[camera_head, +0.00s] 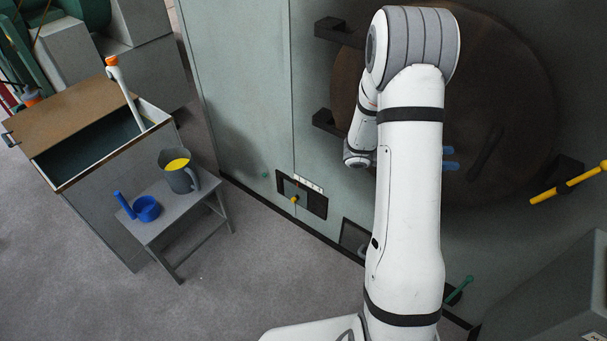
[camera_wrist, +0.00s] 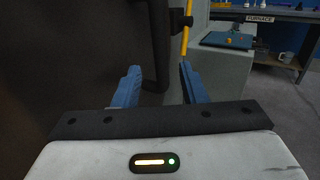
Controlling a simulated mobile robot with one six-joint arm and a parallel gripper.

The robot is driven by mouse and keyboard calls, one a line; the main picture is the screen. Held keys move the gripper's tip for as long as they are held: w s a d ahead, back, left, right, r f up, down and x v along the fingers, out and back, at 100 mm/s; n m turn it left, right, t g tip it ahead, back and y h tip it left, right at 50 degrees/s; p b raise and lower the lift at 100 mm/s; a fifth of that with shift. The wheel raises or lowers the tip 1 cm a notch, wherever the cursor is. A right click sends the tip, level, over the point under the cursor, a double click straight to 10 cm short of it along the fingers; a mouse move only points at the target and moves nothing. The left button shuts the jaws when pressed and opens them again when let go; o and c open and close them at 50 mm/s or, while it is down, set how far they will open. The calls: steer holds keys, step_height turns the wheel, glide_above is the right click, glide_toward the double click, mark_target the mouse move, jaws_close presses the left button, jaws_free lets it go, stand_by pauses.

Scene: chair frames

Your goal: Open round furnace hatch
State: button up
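The round furnace hatch (camera_head: 515,90) is a large dark brown disc in the pale green furnace wall, partly hidden behind my arm. A dark bar handle (camera_head: 487,152) sits on its lower right face. A yellow lever (camera_head: 568,183) is at a dark latch right of the hatch. My gripper (camera_head: 450,158) is in front of the hatch, left of the bar handle. In the wrist view its blue fingers are apart (camera_wrist: 160,68), with the dark handle (camera_wrist: 158,45) showing ahead between them. The yellow lever (camera_wrist: 186,32) shows beyond. I see no contact with the handle.
Dark hinges (camera_head: 330,122) are on the hatch's left. A grey stool (camera_head: 180,210) holds a blue pan (camera_head: 146,208) and a grey jug (camera_head: 180,174). An open bin (camera_head: 95,150) stands behind it. A grey block (camera_head: 555,300) is at lower right. Floor at lower left is clear.

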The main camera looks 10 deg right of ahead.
mark_target(477, 160)
steer(key=shift+d, duration=0.1)
steer(key=x, duration=0.7)
steer(key=shift+s+d, duration=0.1)
steer(key=shift+d, duration=0.05)
steer(key=shift+s+d, duration=0.25)
steer(key=shift+d, duration=0.1)
steer(key=shift+c, duration=1.1)
steer(key=shift+w+a, duration=0.1)
steer(key=c, duration=0.6)
steer(key=shift+s+a, duration=0.45)
steer(key=shift+a, duration=0.5)
steer(key=shift+s+a, duration=0.45)
steer(key=shift+a, duration=0.45)
steer(key=shift+s+a, duration=0.45)
steer(key=shift+a, duration=0.5)
jaws_close()
steer(key=o, duration=0.7)
jaws_free()
steer(key=shift+w, duration=0.15)
steer(key=shift+o, duration=1.4)
